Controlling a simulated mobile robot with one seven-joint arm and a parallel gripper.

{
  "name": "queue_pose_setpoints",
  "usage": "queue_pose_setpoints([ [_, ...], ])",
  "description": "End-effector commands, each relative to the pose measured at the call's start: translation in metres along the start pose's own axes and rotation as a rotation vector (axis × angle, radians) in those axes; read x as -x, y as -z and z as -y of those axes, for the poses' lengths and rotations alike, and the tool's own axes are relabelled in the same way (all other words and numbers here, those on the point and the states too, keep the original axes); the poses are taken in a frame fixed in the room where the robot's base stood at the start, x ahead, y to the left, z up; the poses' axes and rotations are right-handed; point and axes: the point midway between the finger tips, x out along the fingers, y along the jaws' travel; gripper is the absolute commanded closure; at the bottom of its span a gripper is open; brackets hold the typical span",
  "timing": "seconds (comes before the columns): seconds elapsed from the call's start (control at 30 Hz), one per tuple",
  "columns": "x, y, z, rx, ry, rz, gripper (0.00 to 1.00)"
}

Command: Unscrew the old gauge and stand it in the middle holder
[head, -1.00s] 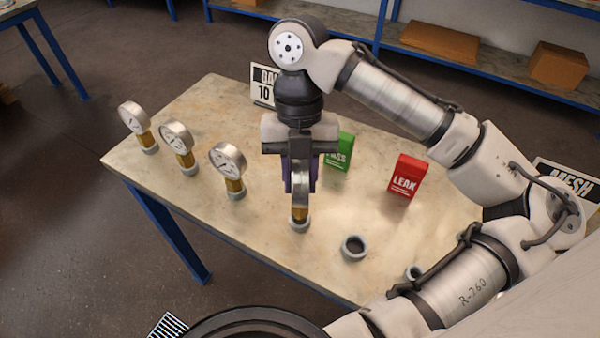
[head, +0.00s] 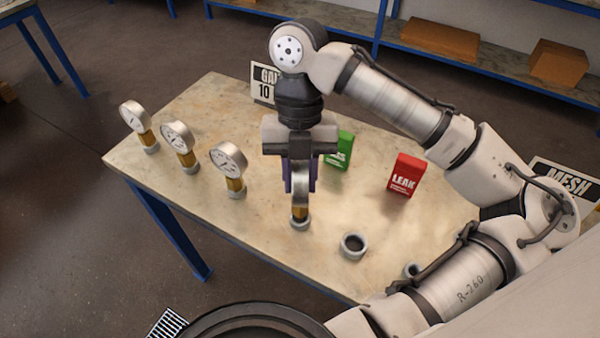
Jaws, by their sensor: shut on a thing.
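My gripper (head: 300,186) points down and is shut on a round gauge (head: 300,190) with a brass stem. The gauge is upright, and its stem foot is in or just at a grey ring holder (head: 300,223); I cannot tell how deep. To its right stands an empty grey ring holder (head: 353,246), the middle one of that row. Another grey holder (head: 411,270) is partly hidden behind my arm. Three more gauges stand upright at the left: one far left (head: 134,117), one in the middle (head: 178,136) and one nearest my gripper (head: 228,160).
A green block (head: 340,150) stands behind my gripper, and a red LEAK block (head: 405,175) stands to the right. A dark round rim (head: 260,318) shows at the bottom edge. The tabletop (head: 210,105) is clear behind the left gauges.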

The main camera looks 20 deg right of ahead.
Motion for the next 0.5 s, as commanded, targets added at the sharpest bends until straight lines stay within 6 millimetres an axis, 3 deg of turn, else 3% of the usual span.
queue_pose_setpoints([
  [0.5, -0.015, -0.005, 0.0, 0.0, -0.001, 0.0, 1.0],
])
